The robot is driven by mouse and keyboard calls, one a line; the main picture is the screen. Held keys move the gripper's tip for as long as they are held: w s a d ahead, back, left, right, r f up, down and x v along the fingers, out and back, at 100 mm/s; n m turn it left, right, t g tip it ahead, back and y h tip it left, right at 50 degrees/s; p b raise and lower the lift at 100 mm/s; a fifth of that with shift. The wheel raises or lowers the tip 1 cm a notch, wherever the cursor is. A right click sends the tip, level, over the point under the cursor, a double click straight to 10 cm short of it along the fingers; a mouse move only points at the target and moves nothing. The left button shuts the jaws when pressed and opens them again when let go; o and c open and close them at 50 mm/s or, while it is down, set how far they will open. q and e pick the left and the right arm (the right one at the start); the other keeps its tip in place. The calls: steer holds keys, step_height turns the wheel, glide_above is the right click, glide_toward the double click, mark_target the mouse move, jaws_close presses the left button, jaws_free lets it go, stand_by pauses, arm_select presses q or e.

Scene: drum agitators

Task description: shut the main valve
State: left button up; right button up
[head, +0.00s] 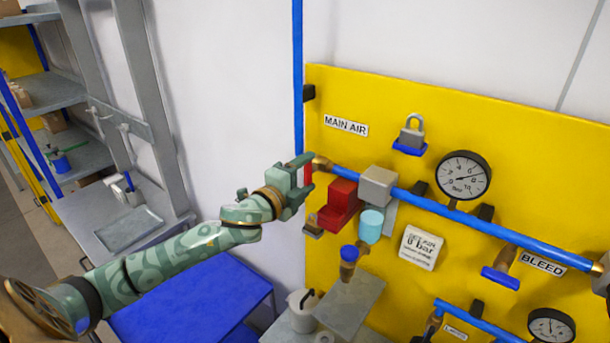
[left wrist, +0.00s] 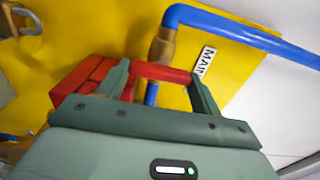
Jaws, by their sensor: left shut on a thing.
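The main valve's brass body (head: 322,163) sits on the blue pipe below the MAIN AIR label (head: 346,125) on the yellow panel. My left gripper (head: 305,172) reaches it from the left and is shut on the valve's red handle (head: 308,176). In the left wrist view the red handle (left wrist: 160,72) lies between the two fingertips, in front of the pipe and across it. The brass body (left wrist: 162,46) shows just above the handle there. The fingers partly hide the handle in the head view. My right gripper is not in view.
A red block (head: 340,203) and a grey block (head: 377,185) sit close right of the valve. A padlock (head: 411,134) and a round gauge (head: 463,175) are further right. A blue table (head: 190,305) stands below my left arm. Bare white wall lies left of the panel.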

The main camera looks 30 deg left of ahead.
arm_select(q)
steer(key=shift+f, duration=0.1)
stand_by(0.4)
steer(key=o, duration=1)
steer(key=shift+s+a+b, duration=0.2)
steer(key=shift+s+b, duration=0.5)
steer(key=shift+s, duration=2.05)
steer(key=shift+s+a+b, duration=0.2)
steer(key=shift+s+b, duration=0.55)
steer(key=shift+s, duration=1.95)
steer(key=shift+s+a+b, duration=0.2)
steer(key=shift+s+b, duration=0.5)
steer(key=shift+s, duration=2.05)
